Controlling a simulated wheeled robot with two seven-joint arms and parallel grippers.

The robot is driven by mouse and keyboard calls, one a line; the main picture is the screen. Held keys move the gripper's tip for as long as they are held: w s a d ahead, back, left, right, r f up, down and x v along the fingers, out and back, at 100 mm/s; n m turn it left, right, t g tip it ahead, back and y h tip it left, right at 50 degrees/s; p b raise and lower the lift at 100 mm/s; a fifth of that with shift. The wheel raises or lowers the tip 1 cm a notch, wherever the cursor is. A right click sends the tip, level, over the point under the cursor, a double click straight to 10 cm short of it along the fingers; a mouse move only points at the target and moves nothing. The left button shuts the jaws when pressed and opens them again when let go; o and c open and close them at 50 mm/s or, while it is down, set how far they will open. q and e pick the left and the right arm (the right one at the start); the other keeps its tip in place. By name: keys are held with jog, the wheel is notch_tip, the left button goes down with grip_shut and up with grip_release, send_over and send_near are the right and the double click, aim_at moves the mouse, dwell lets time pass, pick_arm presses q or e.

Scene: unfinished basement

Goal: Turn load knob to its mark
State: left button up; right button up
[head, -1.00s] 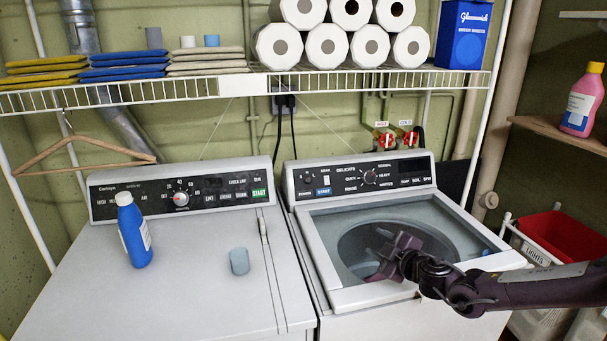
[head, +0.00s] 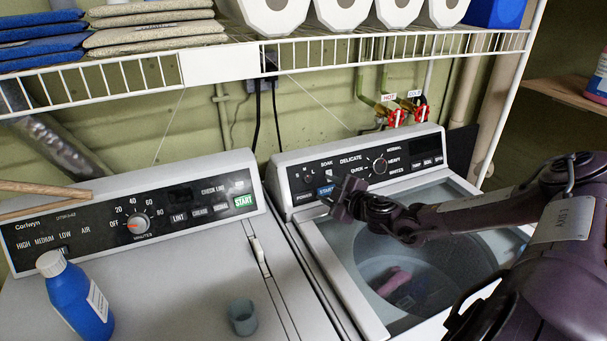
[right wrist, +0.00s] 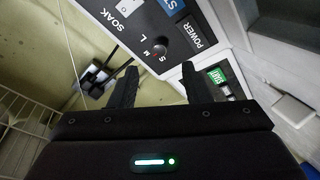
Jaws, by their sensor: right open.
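The load knob (head: 308,177) is a small dark round knob on the left end of the washer's black control panel, above the POWER and START buttons. In the right wrist view the knob (right wrist: 160,50) shows close up, beside the letters S, M and L, with a small red spot near it. My right gripper (head: 340,194) is in front of the panel, just right of and below the knob. In the wrist view its two fingers (right wrist: 158,78) are apart and empty, with the knob beyond the gap. My left gripper is not in view.
The larger cycle dial (head: 380,165) sits right of the gripper. A wire shelf (head: 330,47) runs above. The dryer (head: 180,300) at left holds a blue bottle (head: 80,300) and a grey cup (head: 242,317).

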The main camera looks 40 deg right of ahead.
aim_at(310, 180)
jog(key=p+x, duration=0.1)
jog(key=x, duration=0.5)
jog(key=shift+r, duration=0.2)
jog(key=shift+w+f, duration=0.25)
jog(key=shift+w, duration=0.4)
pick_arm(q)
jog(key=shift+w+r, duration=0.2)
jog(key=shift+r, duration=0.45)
pick_arm(e)
jog(key=shift+d, duration=0.1)
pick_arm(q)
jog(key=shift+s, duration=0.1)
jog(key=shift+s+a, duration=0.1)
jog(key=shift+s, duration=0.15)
pick_arm(e)
grip_shut()
